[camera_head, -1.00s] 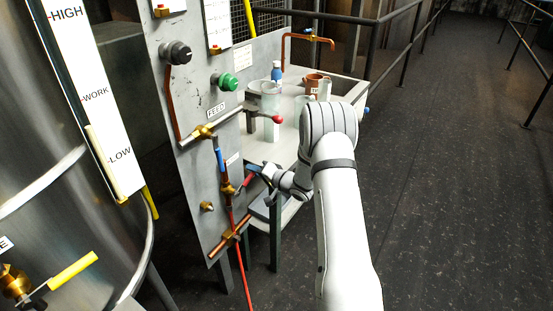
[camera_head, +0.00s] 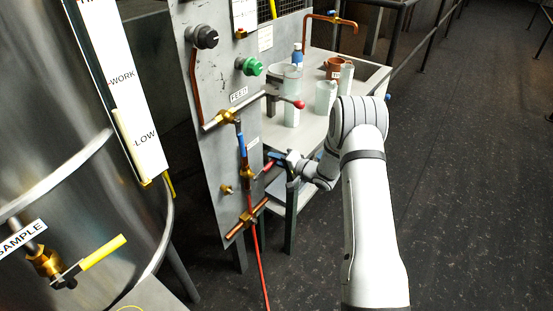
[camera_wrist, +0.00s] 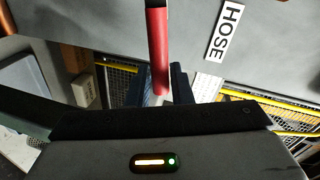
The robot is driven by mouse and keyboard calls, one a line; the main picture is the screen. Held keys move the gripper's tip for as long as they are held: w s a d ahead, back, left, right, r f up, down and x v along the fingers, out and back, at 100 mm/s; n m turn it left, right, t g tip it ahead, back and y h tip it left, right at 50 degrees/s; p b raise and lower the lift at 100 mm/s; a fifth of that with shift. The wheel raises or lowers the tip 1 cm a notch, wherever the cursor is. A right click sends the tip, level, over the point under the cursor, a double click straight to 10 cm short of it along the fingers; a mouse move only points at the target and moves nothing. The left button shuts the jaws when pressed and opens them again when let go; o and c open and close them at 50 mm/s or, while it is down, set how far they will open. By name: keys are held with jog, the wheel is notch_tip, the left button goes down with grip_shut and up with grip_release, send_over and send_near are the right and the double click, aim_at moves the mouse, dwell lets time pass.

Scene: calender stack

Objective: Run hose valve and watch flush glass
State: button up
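The hose valve (camera_head: 248,173) is a brass fitting on the vertical line of the grey panel, with a red lever (camera_head: 267,166) pointing right. In the wrist view the red lever (camera_wrist: 158,45) hangs beside a HOSE label (camera_wrist: 225,30). Its end lies between the two dark blue fingers of my gripper (camera_wrist: 158,82), one on each side. I cannot tell whether they grip it. My gripper (camera_head: 277,159) is small and partly hidden in the head view. A blue section (camera_head: 241,144) is above the valve; I cannot tell whether it is the flush glass.
A feed pipe with a red-tipped lever (camera_head: 299,104) sticks out above. A side table (camera_head: 310,130) behind carries several clear vessels and a copper-coloured cup (camera_head: 337,68). A steel tank (camera_head: 60,160) with a yellow sample lever (camera_head: 103,252) stands left. A red hose (camera_head: 262,270) hangs below.

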jog(key=o, duration=0.3)
jog(key=shift+a, duration=0.1)
jog(key=shift+r, duration=0.1)
jog(key=v, duration=0.7)
jog(key=shift+s+d, duration=0.25)
jog(key=shift+d, duration=0.1)
jog(key=shift+c, duration=0.3)
